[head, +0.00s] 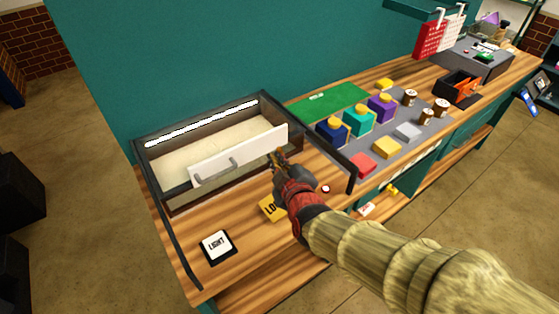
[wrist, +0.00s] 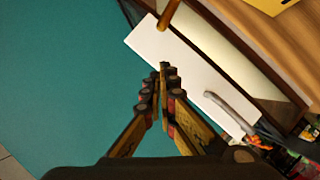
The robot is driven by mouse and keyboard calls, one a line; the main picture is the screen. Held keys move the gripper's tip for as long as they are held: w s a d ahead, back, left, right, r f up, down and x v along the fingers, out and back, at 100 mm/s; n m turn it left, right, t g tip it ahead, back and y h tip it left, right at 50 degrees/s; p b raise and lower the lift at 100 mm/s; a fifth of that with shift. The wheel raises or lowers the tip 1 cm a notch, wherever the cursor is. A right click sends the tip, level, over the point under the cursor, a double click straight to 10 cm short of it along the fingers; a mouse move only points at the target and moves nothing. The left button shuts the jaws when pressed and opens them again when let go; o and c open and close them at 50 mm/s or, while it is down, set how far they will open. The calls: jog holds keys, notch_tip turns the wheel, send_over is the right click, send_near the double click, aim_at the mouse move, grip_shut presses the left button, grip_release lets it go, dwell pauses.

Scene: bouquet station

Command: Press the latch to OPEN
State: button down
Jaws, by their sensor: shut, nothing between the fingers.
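My gripper (head: 279,160) is shut and empty, at the right end of the white front panel (head: 240,152) of a dark-framed box. In the wrist view the closed fingertips (wrist: 164,76) lie over the white panel (wrist: 185,62). I cannot tell whether they touch it. A small orange-brown bar (wrist: 169,14) shows at the panel's upper edge in the wrist view; it may be the latch, and its setting is not readable. A yellow plate (head: 268,208) with letters starting "LO" lies on the wooden top, partly hidden by my gripper.
The panel has a grey handle (head: 217,172). A white "LIGHT" plate (head: 216,245) lies in front of the box. To the right are a green mat (head: 325,104), coloured blocks such as the purple one (head: 381,108), and small jars. A teal wall stands behind.

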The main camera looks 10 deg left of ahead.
jog(key=b+x, duration=0.1)
jog(key=x, duration=0.2)
jog(key=f+x, duration=0.1)
jog(key=x, duration=0.2)
jog(key=d+b+x, duration=0.1)
jog(key=x, duration=0.2)
jog(key=shift+w+f+b, duration=0.15)
jog(key=shift+f+b, duration=0.05)
jog(key=shift+b, duration=0.15)
jog(key=shift+w+d+f, duration=0.25)
jog(key=shift+w+f, duration=0.2)
jog(key=shift+w, duration=0.15)
jog(key=shift+a, duration=0.15)
